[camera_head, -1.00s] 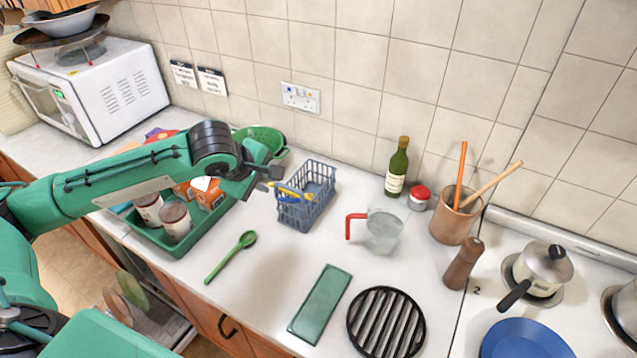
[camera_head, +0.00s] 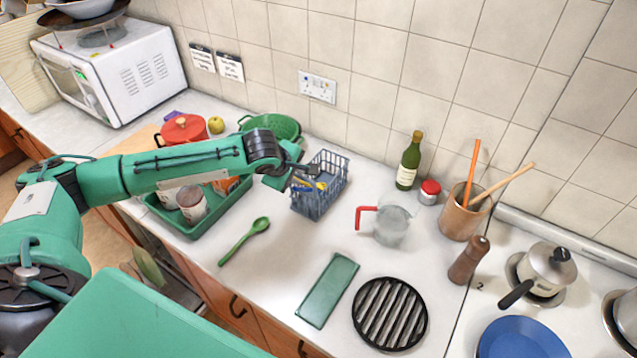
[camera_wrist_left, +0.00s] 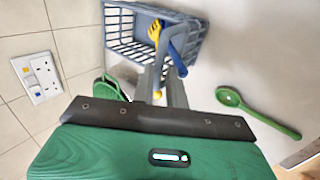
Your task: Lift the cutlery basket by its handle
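The blue-grey cutlery basket (camera_head: 322,203) stands upright on the white worktop in the head view. Its slatted wall also shows at the top of the left wrist view (camera_wrist_left: 120,32). My left gripper (camera_head: 311,176) is over the basket's near left rim. My right gripper is out of view.
A green tray (camera_head: 200,226) with cans is left of the basket, and a green colander (camera_head: 272,125) is behind. A green spoon (camera_head: 243,240) lies in front. A jug (camera_head: 391,226) with a red handle and a wine bottle (camera_head: 409,162) stand to the right.

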